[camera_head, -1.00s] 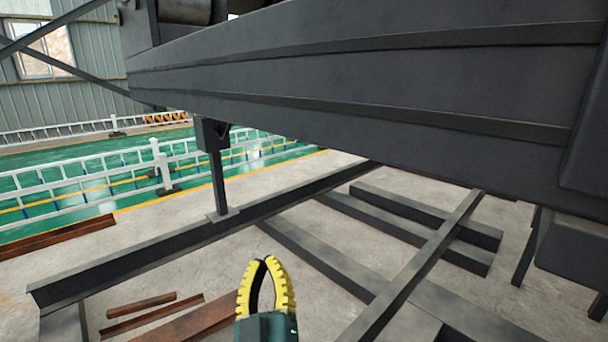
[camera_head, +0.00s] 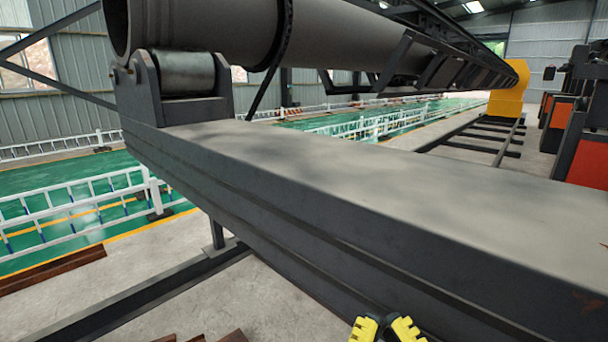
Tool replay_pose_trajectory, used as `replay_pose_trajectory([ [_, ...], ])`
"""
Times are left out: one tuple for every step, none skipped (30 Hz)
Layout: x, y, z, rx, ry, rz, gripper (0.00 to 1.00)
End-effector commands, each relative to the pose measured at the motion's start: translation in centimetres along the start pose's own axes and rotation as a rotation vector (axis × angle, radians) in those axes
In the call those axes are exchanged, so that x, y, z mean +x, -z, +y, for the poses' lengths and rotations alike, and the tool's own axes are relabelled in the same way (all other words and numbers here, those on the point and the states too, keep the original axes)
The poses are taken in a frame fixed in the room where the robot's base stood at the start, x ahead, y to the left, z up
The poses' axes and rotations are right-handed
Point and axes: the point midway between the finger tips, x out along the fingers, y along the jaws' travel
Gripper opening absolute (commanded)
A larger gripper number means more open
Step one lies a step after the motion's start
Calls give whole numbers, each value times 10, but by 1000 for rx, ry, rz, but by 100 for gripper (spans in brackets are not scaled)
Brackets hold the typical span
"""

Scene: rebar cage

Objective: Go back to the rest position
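My gripper (camera_head: 386,328) shows at the bottom edge of the head view, right of centre.
A large grey pipe (camera_head: 205,25) rests on a roller support (camera_head: 190,75) on the beam. White railings (camera_head: 80,205) border a green floor at left. Orange and black machines (camera_head: 590,140) and a yellow unit (camera_head: 510,90) stand far right.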

Motion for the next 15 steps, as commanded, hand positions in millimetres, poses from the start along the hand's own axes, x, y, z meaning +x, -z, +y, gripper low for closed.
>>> replay_pose_trajectory([
  [17, 45, 0, 1, 0, 1, 0],
  [22, 58, 0, 1, 0, 1, 0],
  [28, 75, 0, 2, 0, 1, 0],
  [33, 88, 0, 2, 0, 1, 0],
  [38, 100, 0, 3, 0, 1, 0],
  [44, 116, 0, 4, 0, 1, 0],
  [49, 129, 0, 4, -1, 1, 0],
  [53, 141, 0, 5, -1, 1, 0],
  [60, 158, 0, 5, -1, 1, 0],
  [64, 170, 0, 6, -1, 1, 0],
  [69, 182, 0, 6, -1, 1, 0],
  [74, 196, 0, 7, -1, 1, 0],
  [78, 205, 0, 7, -1, 0, 0],
  [81, 214, 0, 7, -1, 0, 0],
  [84, 222, 0, 8, -1, 0, 0],
])
